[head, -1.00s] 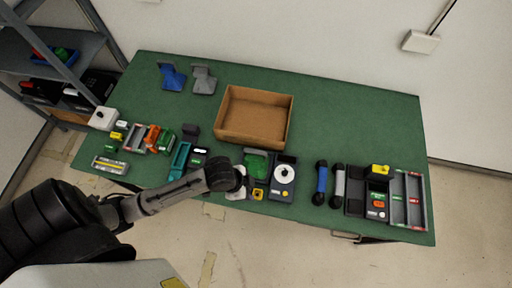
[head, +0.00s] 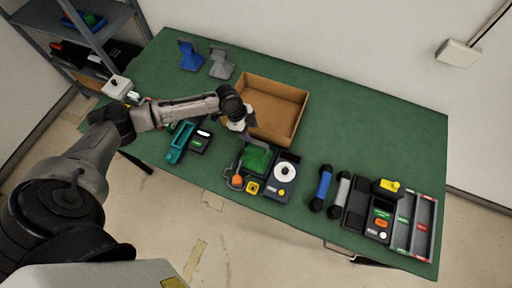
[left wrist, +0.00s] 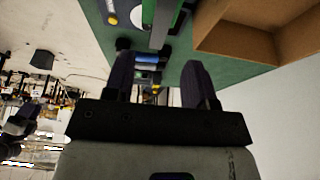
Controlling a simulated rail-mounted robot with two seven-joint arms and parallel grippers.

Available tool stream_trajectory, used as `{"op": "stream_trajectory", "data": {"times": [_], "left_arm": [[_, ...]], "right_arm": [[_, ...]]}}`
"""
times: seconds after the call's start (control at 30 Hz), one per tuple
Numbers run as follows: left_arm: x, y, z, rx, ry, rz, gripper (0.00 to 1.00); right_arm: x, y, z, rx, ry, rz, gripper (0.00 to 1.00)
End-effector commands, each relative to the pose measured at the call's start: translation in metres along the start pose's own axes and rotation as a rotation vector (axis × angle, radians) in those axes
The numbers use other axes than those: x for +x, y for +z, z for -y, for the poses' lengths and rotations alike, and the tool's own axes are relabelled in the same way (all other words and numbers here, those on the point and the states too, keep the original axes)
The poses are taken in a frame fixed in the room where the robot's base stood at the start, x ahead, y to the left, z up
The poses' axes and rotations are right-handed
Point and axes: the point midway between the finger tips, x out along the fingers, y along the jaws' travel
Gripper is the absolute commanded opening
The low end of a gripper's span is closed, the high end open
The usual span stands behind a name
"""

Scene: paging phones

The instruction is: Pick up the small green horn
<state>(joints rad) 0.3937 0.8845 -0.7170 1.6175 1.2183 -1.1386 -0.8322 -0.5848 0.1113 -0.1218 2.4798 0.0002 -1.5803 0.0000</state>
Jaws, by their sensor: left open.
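A green object (head: 256,158), the closest match I see to the small green horn, lies near the front edge of the table, left of the white dial. Its exact shape is too small to tell. My left gripper (head: 244,134) is open above the table, between this object and the cardboard box. In the left wrist view the open left gripper (left wrist: 158,78) has nothing between its fingers, and a green strip (left wrist: 182,18) shows beyond them. My right gripper is not in view.
An open cardboard box (head: 270,106) stands behind the gripper. A dark unit with a white dial (head: 286,173), a teal handset (head: 181,141), a blue handset (head: 322,187) and a grey tray (head: 413,226) line the front. Blue (head: 190,56) and grey (head: 221,64) stands are at the back. The back right table is clear.

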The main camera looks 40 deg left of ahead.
Motion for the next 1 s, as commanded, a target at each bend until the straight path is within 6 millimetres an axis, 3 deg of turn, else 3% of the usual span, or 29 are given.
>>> {"op": "stream_trajectory", "data": {"times": [0.2, 0.47, 0.73, 1.0], "left_arm": [[0.025, 0.0, 0.0, 0.0, 0.0, 0.0, 0.51], [0.038, 0.0, -0.001, -0.003, 0.001, 0.0, 0.51], [0.073, 0.002, -0.001, -0.003, 0.0, 0.0, 0.51], [0.084, 0.002, -0.001, -0.001, 0.0, 0.001, 0.51]], "right_arm": [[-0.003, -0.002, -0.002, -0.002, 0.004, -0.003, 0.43], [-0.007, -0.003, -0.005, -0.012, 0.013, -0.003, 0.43], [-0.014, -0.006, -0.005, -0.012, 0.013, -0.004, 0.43], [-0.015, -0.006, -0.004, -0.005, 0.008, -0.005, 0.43]]}}
